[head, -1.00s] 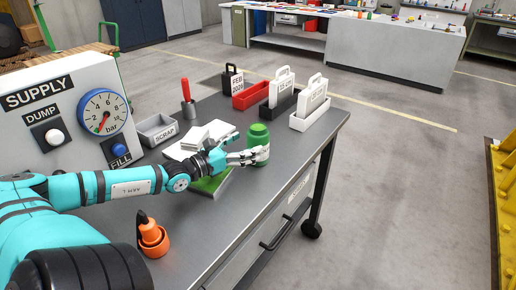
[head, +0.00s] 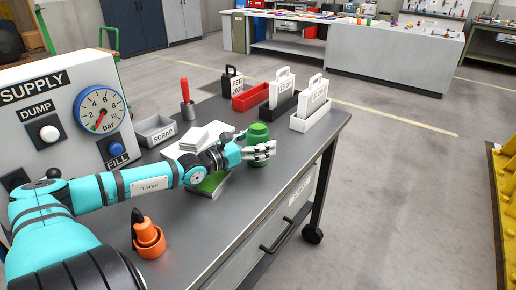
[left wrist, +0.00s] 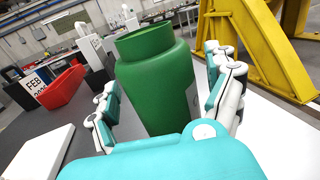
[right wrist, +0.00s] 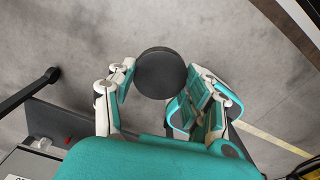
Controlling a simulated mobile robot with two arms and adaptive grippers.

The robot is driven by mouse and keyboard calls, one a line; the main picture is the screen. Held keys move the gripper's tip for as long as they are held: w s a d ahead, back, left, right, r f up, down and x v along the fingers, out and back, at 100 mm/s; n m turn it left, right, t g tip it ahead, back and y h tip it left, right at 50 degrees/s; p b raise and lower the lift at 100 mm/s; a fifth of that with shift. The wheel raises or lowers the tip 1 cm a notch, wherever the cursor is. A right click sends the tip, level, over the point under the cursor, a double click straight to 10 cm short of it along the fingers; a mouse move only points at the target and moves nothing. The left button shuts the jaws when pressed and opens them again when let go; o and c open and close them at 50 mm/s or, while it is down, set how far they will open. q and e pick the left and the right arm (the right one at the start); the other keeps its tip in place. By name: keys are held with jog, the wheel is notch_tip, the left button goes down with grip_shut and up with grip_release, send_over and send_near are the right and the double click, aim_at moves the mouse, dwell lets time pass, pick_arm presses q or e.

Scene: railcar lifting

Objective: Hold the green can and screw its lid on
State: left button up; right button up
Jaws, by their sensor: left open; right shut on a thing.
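The green can (head: 258,132) stands upright on the grey workbench (head: 215,240), near its right edge. In the left wrist view the can (left wrist: 158,85) has an open neck with no lid on it. My left gripper (head: 262,152) is open, with its fingers on either side of the can; in the left wrist view a gap shows beside the can. In the right wrist view my right gripper (right wrist: 160,88) is shut on a round dark lid (right wrist: 160,72), above the floor beside the bench. The right gripper is not visible in the head view.
A supply panel (head: 60,120) with a gauge stands at the left. An orange bottle (head: 148,238) stands in front. Label holders, a red bin (head: 251,97) and a scrap tray (head: 156,131) are behind.

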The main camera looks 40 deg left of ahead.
pick_arm(q)
jog(key=shift+w, duration=0.15)
jog(key=shift+r, duration=0.1)
jog(key=c, duration=1.5)
